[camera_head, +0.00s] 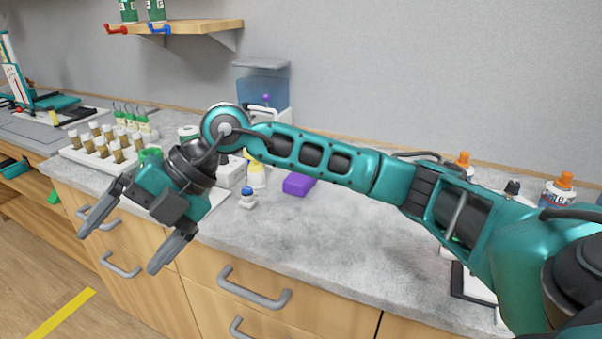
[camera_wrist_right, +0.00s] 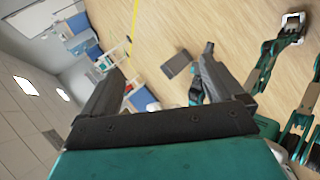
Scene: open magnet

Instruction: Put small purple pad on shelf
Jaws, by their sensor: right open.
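The small purple pad (camera_head: 298,184) lies on the grey counter in the head view, just below the forearm of my right arm. The wooden shelf (camera_head: 178,30) is on the wall at the upper left, with green-and-white containers and a red and a blue item at its front edge. My right gripper (camera_head: 122,249) is open and empty. It hangs in front of the drawers, left of the pad and well apart from it. It also shows in the right wrist view (camera_wrist_right: 165,82), with nothing between its fingers. My left gripper is not seen.
A rack of brown-filled vials (camera_head: 97,153) stands on the counter at left. A small blue-capped bottle (camera_head: 248,198) stands left of the pad. Orange-capped bottles (camera_head: 558,190) are at right. Counter (camera_head: 290,235) in front of the pad is clear.

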